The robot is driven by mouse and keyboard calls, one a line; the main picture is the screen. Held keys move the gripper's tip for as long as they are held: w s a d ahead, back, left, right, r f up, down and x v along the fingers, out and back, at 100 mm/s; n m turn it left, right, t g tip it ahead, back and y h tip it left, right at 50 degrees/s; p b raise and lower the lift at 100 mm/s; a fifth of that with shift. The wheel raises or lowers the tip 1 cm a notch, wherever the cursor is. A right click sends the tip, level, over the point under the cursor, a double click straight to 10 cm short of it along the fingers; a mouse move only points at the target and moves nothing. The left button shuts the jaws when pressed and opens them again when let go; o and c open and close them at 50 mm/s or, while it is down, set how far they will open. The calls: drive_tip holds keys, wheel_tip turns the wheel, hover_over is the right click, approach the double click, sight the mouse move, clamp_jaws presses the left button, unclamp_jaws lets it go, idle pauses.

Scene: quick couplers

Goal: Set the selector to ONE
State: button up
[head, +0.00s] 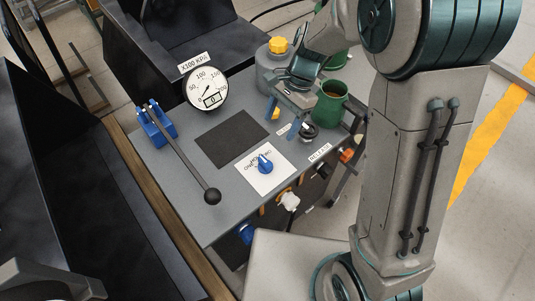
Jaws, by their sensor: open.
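The selector is a blue knob (265,166) on a white label plate (254,180), on the front part of the grey bench top. Small black lettering is printed around the knob, too small to read surely, so I cannot tell which position it points to. My gripper (283,119) is behind and a little right of the selector, pointing down over the bench, with its blue fingers apart. It is clear of the knob. A small yellow part (276,114) shows near the fingers; I cannot tell its distance from them.
A gauge (207,89), a blue bracket with a long black lever (186,160) and a dark mat (231,138) are left of my gripper. A green mug (331,104) and a grey yellow-capped container (270,70) stand at the back right. Couplers (289,201) line the front edge.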

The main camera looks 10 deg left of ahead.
sight(265, 161)
drive_tip(key=x, duration=1.3)
drive_tip(key=shift+f, duration=0.15)
drive_tip(key=shift+d, duration=0.1)
drive_tip(key=c, duration=1)
